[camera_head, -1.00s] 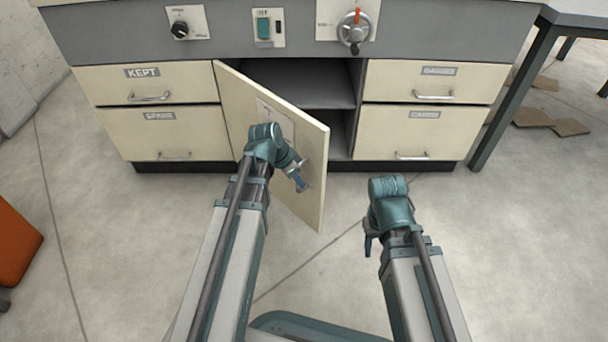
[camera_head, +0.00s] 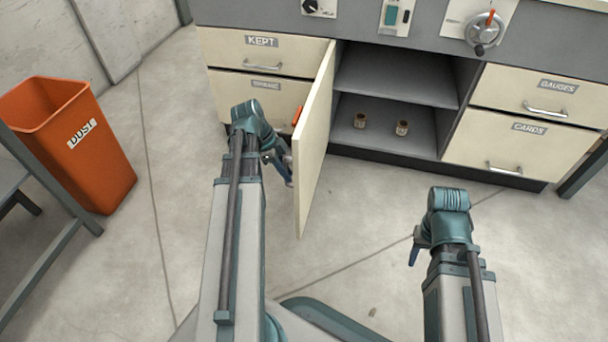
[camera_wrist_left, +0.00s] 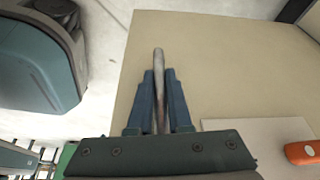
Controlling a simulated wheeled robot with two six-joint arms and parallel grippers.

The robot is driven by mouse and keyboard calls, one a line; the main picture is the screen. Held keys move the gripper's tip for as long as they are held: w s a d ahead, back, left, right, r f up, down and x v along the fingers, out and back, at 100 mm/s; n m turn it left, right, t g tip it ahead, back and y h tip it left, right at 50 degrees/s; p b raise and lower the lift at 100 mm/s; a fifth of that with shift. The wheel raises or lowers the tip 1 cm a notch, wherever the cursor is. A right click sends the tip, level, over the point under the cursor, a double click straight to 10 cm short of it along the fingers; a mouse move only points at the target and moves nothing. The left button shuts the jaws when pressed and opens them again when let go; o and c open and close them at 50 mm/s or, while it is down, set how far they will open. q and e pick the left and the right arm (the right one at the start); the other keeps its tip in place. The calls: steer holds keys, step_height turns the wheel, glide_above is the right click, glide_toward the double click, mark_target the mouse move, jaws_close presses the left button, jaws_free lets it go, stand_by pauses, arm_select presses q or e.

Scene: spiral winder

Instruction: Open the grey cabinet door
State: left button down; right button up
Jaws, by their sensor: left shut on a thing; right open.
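The cabinet door (camera_head: 315,145) is cream, hinged at its left side, and stands wide open, nearly edge-on to me. My left gripper (camera_head: 284,170) is at the door's outer face, near its free edge. In the left wrist view, its blue fingers (camera_wrist_left: 159,92) are shut on the metal bar handle (camera_wrist_left: 159,58), with the cream door panel (camera_wrist_left: 225,70) behind. The door hides part of the fingers in the head view. My right gripper (camera_head: 415,247) is open and empty, over the floor in front of the cabinet, apart from everything.
The open cabinet (camera_head: 395,75) has a shelf; two small brown pots (camera_head: 402,128) stand on its bottom. Drawers flank it, including KEPT (camera_head: 290,53) and CARDS (camera_head: 520,145). An orange DUST bin (camera_head: 75,140) stands left, near a grey frame (camera_head: 45,245).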

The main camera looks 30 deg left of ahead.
arm_select(q)
steer(key=shift+s+a, duration=0.2)
steer(key=shift+a, duration=0.45)
steer(key=shift+s+a, duration=0.15)
steer(key=shift+a, duration=0.45)
steer(key=c, duration=0.8)
jaws_free()
steer(key=shift+c, duration=0.2)
steer(key=shift+w+r, duration=0.1)
steer(key=p+v, duration=1.2)
steer(key=v, duration=0.1)
steer(key=shift+r+p, duration=0.35)
steer(key=shift+p, duration=0.05)
